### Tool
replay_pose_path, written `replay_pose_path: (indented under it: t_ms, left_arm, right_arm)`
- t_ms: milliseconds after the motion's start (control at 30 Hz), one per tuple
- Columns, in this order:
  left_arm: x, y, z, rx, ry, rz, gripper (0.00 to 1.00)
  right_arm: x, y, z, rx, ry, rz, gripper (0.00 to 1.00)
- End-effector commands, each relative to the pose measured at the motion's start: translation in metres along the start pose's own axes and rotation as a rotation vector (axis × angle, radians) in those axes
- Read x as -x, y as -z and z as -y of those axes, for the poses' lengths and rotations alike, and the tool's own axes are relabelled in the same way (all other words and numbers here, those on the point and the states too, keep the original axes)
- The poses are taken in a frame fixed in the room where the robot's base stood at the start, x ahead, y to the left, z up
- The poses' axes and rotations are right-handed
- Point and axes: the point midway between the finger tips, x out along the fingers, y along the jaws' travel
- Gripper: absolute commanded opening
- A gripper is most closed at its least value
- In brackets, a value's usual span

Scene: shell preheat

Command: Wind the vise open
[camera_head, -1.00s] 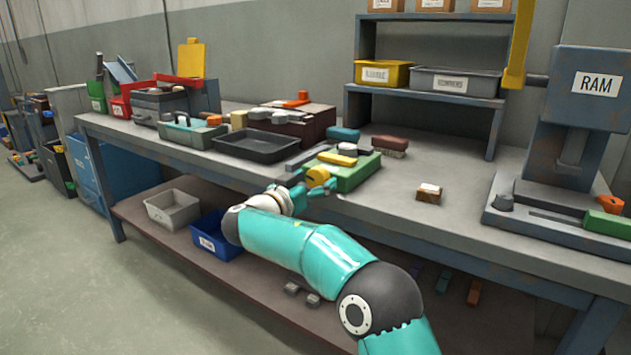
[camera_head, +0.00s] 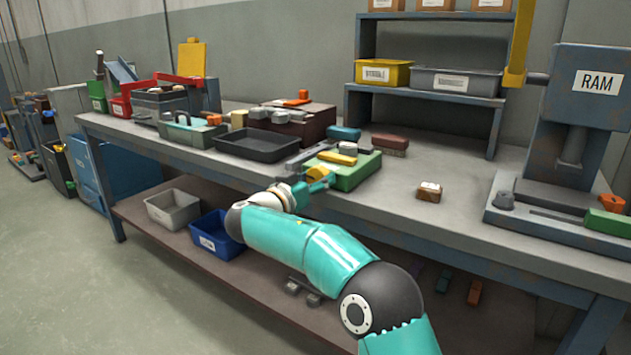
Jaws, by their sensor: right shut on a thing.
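A grey metal body, which looks like the vise (camera_head: 303,160), sits at the front edge of the bench, just left of a green box. A yellow round handle part (camera_head: 316,173) is at its front. My right gripper (camera_head: 318,183) comes in from below on a teal arm and is shut on this yellow part, which it partly covers. The vise's jaws and screw are small and partly hidden, so their gap cannot be told. My left gripper is not in view.
The green box (camera_head: 358,176) with a yellow block on top stands close right of my gripper. A black tray (camera_head: 257,147) lies to the left. A ram press (camera_head: 580,120) stands at the far right. The bench front between a small brown block (camera_head: 429,193) and the press is clear.

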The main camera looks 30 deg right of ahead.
Motion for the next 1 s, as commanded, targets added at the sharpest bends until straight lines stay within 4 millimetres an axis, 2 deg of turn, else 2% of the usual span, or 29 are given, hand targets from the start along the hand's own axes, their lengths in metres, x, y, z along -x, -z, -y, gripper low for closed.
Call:
replay_pose_path:
  t_ms: [200, 467, 500, 633, 1000]
  left_arm:
    - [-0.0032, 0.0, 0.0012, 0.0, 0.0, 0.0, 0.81]
    - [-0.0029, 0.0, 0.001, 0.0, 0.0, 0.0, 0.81]
    - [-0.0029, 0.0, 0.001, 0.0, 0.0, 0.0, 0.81]
    - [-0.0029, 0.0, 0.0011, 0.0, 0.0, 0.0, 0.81]
    - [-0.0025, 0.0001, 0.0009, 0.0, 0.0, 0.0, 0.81]
  right_arm:
    - [0.0002, 0.0005, 0.0009, 0.138, 0.004, -0.002, 0.21]
    - [0.0003, 0.0008, 0.0011, 0.148, 0.004, -0.002, 0.22]
    - [0.0003, 0.0008, 0.0012, 0.148, 0.004, -0.003, 0.6]
    - [0.0003, 0.0007, 0.001, 0.147, 0.004, -0.002, 0.81]
    - [0.0022, 0.0004, 0.0009, 0.145, 0.002, -0.001, 0.81]
